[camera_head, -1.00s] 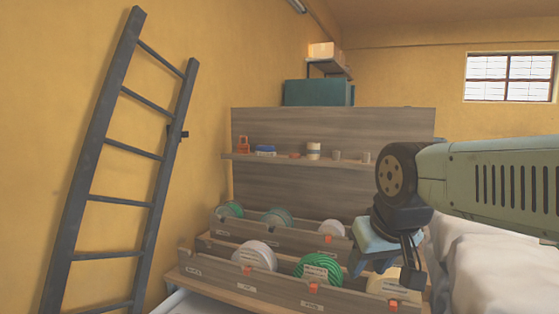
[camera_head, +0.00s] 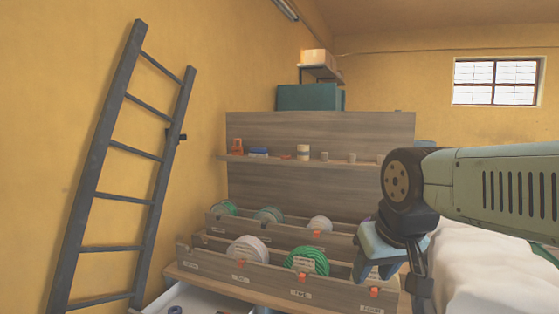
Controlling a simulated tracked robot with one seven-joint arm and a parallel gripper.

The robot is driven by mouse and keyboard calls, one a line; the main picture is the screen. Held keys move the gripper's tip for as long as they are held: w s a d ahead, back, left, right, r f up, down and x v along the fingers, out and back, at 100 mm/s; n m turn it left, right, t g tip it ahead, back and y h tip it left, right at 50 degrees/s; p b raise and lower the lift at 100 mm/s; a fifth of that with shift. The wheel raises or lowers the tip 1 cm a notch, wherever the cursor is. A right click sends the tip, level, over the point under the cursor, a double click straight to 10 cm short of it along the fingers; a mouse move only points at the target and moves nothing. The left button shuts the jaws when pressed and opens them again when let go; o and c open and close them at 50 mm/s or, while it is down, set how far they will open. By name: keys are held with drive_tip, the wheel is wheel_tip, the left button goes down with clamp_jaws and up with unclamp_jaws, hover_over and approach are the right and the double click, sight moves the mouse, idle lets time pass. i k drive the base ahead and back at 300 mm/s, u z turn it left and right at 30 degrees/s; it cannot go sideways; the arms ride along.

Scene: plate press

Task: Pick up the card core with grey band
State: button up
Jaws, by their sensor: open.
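Several small cores or rolls stand on the narrow wooden shelf (camera_head: 270,159) of the back board. One is a taller cream roll (camera_head: 303,152), with a small grey-brown core (camera_head: 325,157) and another small core (camera_head: 351,157) to its right. They are too small in the picture to tell which one is card with a grey band. My gripper (camera_head: 384,262) is open in front of the right end of the racks, below and to the right of these cores. It appears empty, and its fingers are partly hidden by my wrist.
Wooden racks hold a white roll (camera_head: 248,249), a green roll (camera_head: 307,260) and others. Below is an open white drawer (camera_head: 205,300) with a dark blue ring (camera_head: 175,310). A ladder (camera_head: 118,150) leans at the left. White cloth-like bulk (camera_head: 490,275) lies at the right.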

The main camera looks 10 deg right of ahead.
sight(303, 151)
drive_tip(key=u, duration=1)
drive_tip(key=i, duration=0.95)
drive_tip(key=z, duration=0.9)
